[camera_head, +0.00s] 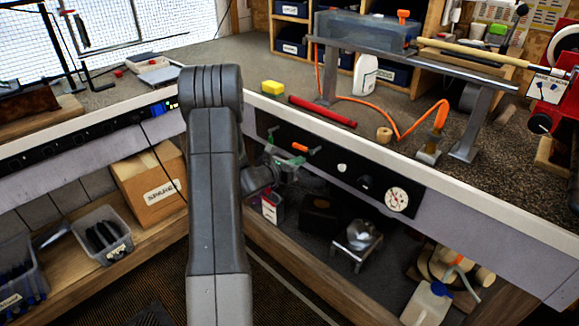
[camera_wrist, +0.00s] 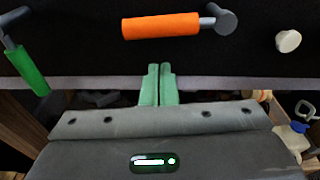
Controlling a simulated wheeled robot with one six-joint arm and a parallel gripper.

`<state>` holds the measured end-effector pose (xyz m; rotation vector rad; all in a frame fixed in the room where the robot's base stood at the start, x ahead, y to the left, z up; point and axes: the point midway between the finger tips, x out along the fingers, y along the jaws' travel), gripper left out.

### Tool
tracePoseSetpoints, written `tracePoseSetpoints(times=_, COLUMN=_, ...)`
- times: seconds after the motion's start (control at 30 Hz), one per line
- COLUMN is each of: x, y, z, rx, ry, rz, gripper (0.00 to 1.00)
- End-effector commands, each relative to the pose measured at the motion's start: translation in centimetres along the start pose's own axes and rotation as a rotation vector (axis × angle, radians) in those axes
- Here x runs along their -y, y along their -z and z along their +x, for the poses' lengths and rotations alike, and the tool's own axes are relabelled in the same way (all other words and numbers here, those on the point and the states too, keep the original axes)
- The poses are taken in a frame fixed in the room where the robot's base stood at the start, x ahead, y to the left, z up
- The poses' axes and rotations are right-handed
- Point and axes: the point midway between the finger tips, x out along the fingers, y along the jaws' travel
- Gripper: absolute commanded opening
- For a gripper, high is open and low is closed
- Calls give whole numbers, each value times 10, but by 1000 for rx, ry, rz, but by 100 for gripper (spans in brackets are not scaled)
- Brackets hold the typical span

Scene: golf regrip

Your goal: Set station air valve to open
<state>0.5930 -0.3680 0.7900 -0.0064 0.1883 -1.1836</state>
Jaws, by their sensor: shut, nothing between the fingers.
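A valve lever with an orange grip (camera_head: 299,147) sits on the dark front panel of the bench. In the wrist view this orange lever (camera_wrist: 162,25) lies nearly level, with its grey pivot at its right end. A green-gripped lever (camera_wrist: 27,68) slants down from its pivot at the left of that view. No label shows which lever is the station air valve. My gripper (camera_head: 292,160) is in front of the panel, just below the orange lever. Its green fingers (camera_wrist: 159,70) are together and empty, apart from the orange grip in the wrist view.
The panel also carries a white knob (camera_head: 342,168), a dark knob (camera_head: 365,183) and a round gauge (camera_head: 397,199) to the right. The bench edge overhangs the panel. A lower shelf holds a cardboard box (camera_head: 150,184) and a white jug (camera_head: 428,304). Open space lies before the panel.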

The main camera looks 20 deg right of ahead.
Motion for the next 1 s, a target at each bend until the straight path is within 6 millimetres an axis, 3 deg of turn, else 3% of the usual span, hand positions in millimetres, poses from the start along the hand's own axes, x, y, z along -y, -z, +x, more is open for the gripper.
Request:
tracePoseSetpoints(times=0.03, x=-1, y=-12, z=-4, rx=3, ry=-3, rz=3, gripper=0)
tracePoseSetpoints(times=0.2, x=-1, y=-24, z=-9, rx=1, ry=-2, rz=1, gripper=0)
tracePoseSetpoints(times=0.67, x=-1, y=-26, z=-10, rx=1, ry=-3, rz=5, gripper=0)
tracePoseSetpoints(times=1.0, x=-2, y=-34, z=-12, rx=3, ry=-16, rz=104, gripper=0)
